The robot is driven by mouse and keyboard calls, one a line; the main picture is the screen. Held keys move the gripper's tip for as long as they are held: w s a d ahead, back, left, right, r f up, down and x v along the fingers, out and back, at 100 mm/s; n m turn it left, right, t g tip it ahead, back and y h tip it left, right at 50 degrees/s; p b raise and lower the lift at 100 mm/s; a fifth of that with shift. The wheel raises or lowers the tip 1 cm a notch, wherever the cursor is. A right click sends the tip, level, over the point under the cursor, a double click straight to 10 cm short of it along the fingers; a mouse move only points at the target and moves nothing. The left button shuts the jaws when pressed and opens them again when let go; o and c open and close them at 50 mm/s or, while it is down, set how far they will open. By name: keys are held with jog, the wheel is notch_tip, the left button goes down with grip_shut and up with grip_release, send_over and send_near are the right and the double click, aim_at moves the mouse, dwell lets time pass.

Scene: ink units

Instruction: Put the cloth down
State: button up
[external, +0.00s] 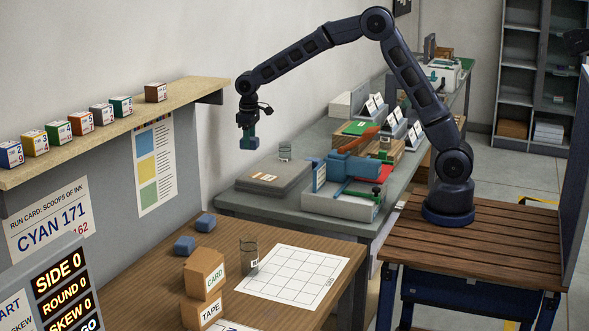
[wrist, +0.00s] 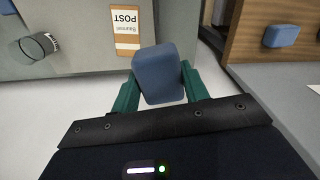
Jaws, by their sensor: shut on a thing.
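My gripper (external: 248,132) hangs in the air at the end of the raised arm, near the wall. It is shut on a blue, rounded block-like thing, taken as the cloth (external: 250,144). In the wrist view the cloth (wrist: 159,78) sits between the two teal fingers of my gripper (wrist: 160,88), slightly tilted. Nothing is seen touching it from below.
Two similar blue blocks (external: 205,222) (external: 185,244) lie on the brown desk (external: 222,242), near a glass (external: 249,259) and a gridded sheet (external: 294,277). A grey bench (external: 237,201) holds a flat grey box (external: 257,186) and equipment. A shelf (external: 120,108) with small cubes runs along the left.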

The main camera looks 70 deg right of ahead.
jog(key=w+d+m, duration=0.1)
jog(key=w+d, duration=0.1)
jog(key=d, duration=2.2)
jog(key=r+m, duration=0.1)
send_over(308, 155)
jog(key=f, duration=1.9)
jog(key=shift+w+d, duration=0.15)
jog(key=shift+d, duration=0.1)
jog(key=shift+f, duration=0.15)
jog(key=o, duration=0.8)
jog(key=shift+o, duration=0.8)
